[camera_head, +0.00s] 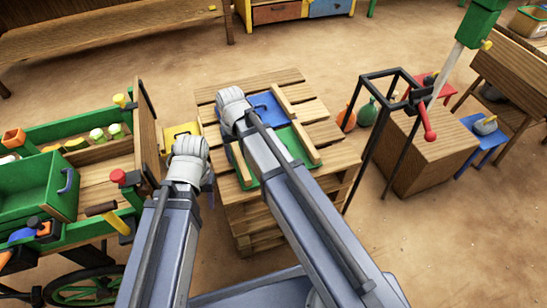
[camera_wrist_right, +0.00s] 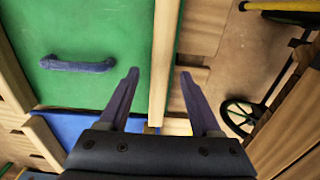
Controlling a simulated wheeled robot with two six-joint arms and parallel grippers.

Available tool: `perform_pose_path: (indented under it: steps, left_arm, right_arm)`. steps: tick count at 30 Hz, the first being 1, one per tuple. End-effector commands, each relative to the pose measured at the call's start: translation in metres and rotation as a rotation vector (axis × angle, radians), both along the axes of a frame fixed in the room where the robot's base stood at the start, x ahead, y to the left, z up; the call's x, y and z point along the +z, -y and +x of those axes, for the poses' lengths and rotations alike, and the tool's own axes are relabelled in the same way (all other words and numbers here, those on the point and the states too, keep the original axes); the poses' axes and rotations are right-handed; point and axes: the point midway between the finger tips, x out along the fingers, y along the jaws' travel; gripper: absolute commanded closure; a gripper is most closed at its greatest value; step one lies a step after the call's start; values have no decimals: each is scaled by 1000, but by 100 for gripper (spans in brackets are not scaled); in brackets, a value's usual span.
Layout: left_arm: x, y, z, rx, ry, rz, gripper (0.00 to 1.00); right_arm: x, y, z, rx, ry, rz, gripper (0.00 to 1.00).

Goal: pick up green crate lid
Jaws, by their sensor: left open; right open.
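The green crate lid (camera_head: 285,147) lies on the pallet stack in the head view, partly hidden by my right arm. In the right wrist view the green lid (camera_wrist_right: 95,25) fills the upper left, with a dark blue handle (camera_wrist_right: 78,64) on it. My right gripper (camera_wrist_right: 159,75) is open and empty. Its fingers are spread on either side of a wooden strip (camera_wrist_right: 163,55) along the lid's edge, with the handle to the left of both fingers. My left gripper (camera_head: 190,165) is left of the pallets; its fingers are mostly hidden.
A blue panel (camera_head: 266,106) lies beside the green lid on the wooden pallet stack (camera_head: 247,222). A green cart (camera_head: 62,235) with goods stands at left. A black frame (camera_head: 368,125) and wooden box (camera_head: 425,150) stand at right. Open floor lies behind the pallets.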

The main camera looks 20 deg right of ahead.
Motion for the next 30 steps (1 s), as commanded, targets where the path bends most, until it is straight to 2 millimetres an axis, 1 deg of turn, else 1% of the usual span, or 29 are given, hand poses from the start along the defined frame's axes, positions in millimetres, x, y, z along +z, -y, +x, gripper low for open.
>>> perform_pose_path:
  steps: [1,4,7,14,30]
  left_arm:
    - [-14,0,0,0,0,0,50]
    - [-24,0,0,0,0,0,50]
    - [-26,0,0,0,0,0,50]
    - [-24,0,0,0,0,0,50]
    - [-24,0,0,0,0,0,50]
  right_arm:
    - [-14,0,0,0,0,0,35]
    - [-24,0,0,0,0,0,35]
    - [-26,0,0,0,0,0,35]
    - [-24,0,0,0,0,0,36]
    - [-24,0,0,0,0,0,97]
